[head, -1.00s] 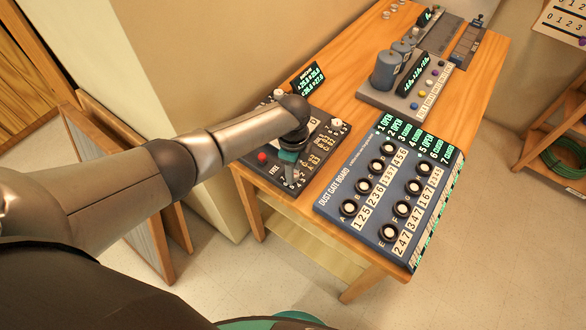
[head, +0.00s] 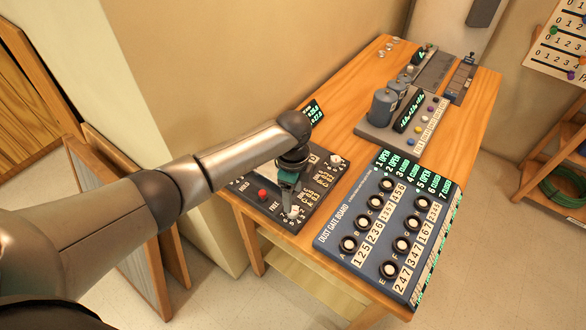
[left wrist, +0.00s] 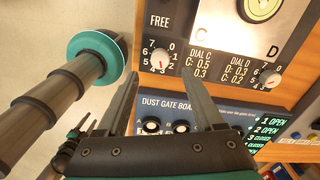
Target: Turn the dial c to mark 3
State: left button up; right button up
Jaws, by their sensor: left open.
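Dial C is a white round knob (left wrist: 160,57) with numbers around it, on a dark control panel (head: 321,182). A small red mark on it points toward the lower numbers; I cannot read exactly which. In the head view dial C (head: 294,212) is at the panel's near corner. My left gripper (head: 289,207) points down right above or at this knob. In the left wrist view its open fingers (left wrist: 160,70) appear on either side of dial C, with nothing clamped; contact cannot be told. Dial D (left wrist: 272,80) is a similar white knob to the right.
The blue dust gate board (head: 334,222) with several round knobs lies close beside the panel. A red button (head: 262,194) is on the panel. A grey unit with cylinders (head: 381,130) stands farther back on the wooden table (head: 345,113).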

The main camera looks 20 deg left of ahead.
pick_arm(q)
notch_tip(320, 180, up, 9)
dwell(0.3)
dwell(0.4)
